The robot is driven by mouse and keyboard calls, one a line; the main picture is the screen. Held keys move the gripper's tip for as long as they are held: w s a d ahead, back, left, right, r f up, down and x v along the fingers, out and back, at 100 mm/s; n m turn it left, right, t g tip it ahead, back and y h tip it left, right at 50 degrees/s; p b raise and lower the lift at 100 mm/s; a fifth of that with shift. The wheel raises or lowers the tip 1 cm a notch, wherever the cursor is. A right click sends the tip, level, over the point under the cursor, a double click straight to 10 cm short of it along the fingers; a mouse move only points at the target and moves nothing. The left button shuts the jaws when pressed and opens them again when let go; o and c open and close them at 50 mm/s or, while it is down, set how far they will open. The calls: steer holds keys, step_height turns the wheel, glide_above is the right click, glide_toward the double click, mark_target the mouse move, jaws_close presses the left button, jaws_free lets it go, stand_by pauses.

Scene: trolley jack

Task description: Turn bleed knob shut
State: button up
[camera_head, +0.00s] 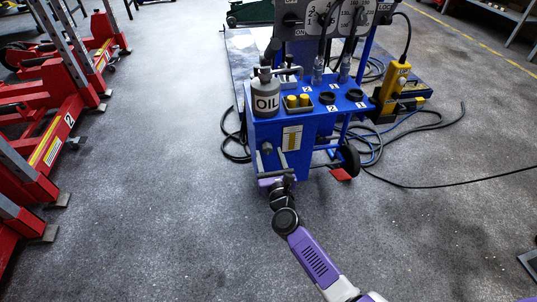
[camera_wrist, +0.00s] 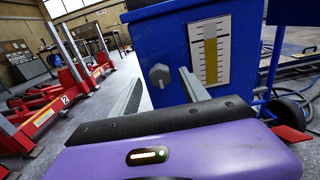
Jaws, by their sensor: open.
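The bleed knob (camera_wrist: 160,75) is a small grey faceted knob on the front face of the blue cart (camera_wrist: 178,40). It sits left of a white gauge with a yellow column (camera_wrist: 210,52). In the head view the knob (camera_head: 267,148) shows small on the cart's front. My gripper (camera_wrist: 162,84) is open and empty, with one finger on each side of the knob in the wrist view. Gaps show between the knob and both fingers. I cannot tell how far the fingertips are from the panel. My gripper (camera_head: 269,166) is low at the cart's front in the head view.
A grey oil bottle (camera_head: 265,97) and yellow-capped parts (camera_head: 298,101) stand on the cart top. A yellow device (camera_head: 393,85) hangs at its right, with hoses on the floor. Red lift columns (camera_head: 60,110) stand at the left. The floor before the cart is clear.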

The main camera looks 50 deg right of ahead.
steer(key=shift+x, duration=0.85)
jaws_close()
